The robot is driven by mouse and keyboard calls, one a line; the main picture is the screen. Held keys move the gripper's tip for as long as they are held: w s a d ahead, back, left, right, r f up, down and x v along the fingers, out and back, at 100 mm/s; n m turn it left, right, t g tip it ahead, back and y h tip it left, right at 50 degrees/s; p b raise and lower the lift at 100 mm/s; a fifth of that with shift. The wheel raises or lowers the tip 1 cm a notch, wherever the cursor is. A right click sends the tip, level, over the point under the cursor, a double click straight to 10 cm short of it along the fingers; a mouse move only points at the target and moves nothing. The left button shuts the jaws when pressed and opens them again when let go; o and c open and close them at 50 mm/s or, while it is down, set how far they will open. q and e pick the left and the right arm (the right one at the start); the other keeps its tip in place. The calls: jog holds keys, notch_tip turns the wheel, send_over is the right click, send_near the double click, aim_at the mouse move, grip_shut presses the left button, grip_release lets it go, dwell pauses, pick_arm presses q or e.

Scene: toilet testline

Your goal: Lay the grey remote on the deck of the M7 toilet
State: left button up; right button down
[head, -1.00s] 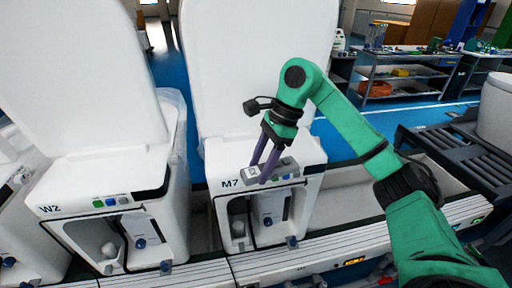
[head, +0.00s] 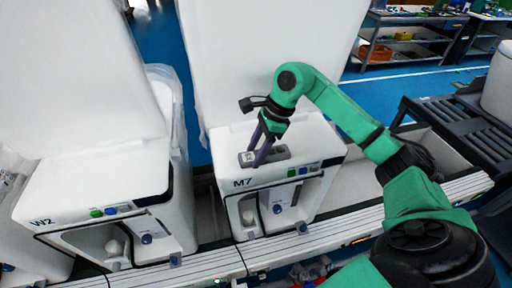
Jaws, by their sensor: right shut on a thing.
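The M7 toilet (head: 318,158) stands in the middle of the head view, with its white lid raised behind its deck. The grey remote (head: 276,154) is over the front part of that deck, just behind the M7 label, lying roughly level. My right gripper (head: 260,157) comes down from above with its purple fingers shut on the remote. Whether the remote touches the deck is hard to tell. My left gripper is not in view.
The W2 toilet (head: 95,180) stands to the left, with a gap between it and M7. A white conveyor edge (head: 320,231) runs along the front. A dark slatted rack (head: 465,130) is at the right, and shelves (head: 410,45) stand behind.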

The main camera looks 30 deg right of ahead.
aim_at(272, 150)
jog(key=shift+w+f, duration=0.1)
jog(key=shift+w, duration=0.05)
jog(key=shift+c, duration=2.2)
grip_release()
jog(key=shift+s, duration=0.2)
jog(key=shift+o, duration=1.2)
jog(key=shift+r, duration=0.2)
jog(key=shift+d+r, duration=0.15)
jog(key=shift+r, duration=0.1)
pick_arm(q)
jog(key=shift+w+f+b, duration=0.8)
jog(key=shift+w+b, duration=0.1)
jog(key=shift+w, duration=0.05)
pick_arm(e)
jog(key=v, duration=1.1)
